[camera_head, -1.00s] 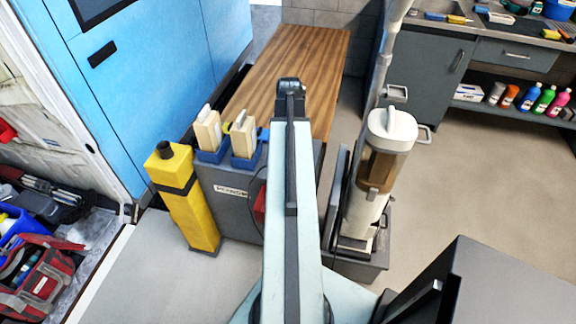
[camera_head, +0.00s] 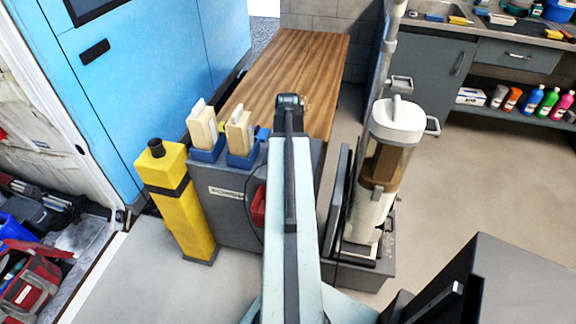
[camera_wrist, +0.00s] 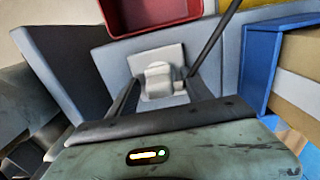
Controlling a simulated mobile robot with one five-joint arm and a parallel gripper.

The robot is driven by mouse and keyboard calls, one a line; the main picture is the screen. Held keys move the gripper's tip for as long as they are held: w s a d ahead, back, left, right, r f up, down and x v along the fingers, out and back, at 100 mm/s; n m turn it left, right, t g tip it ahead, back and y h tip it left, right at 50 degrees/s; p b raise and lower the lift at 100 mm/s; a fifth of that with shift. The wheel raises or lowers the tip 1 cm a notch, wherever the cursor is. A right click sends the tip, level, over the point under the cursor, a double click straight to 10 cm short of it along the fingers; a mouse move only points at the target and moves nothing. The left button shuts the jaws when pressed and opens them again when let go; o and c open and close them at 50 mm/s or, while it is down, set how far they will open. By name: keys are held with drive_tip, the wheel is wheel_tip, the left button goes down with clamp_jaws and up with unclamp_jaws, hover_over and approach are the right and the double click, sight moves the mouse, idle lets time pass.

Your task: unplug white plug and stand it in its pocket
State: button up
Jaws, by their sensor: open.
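The white plug (camera_wrist: 158,76) sits against a pale plate on the grey cabinet face in the wrist view. My gripper (camera_wrist: 160,90) is open, with one dark finger on each side of the plug; I cannot tell whether they touch it. A dark cord or rod (camera_wrist: 217,38) runs up and right from beside the plug. A red open-topped box (camera_wrist: 150,14) is on the cabinet beyond the plug; it also shows in the head view (camera_head: 258,206), partly behind my arm. My arm hides the plug and gripper in the head view.
The grey cabinet (camera_head: 226,212) carries blue holders (camera_head: 243,160) with pale blocks. A yellow post (camera_head: 178,205) stands at its left, a wooden bench (camera_head: 290,60) behind. A white-topped canister (camera_head: 397,120) stands to the right. Open floor (camera_head: 480,190) lies farther right.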

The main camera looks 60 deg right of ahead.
idle(0.7)
clamp_jaws()
drive_tip(key=shift+r+p, duration=3)
drive_tip(key=shift+p, duration=0.05)
wheel_tip(320, 180, up, 3)
drive_tip(key=p, duration=0.3)
drive_tip(key=shift+r, duration=0.1)
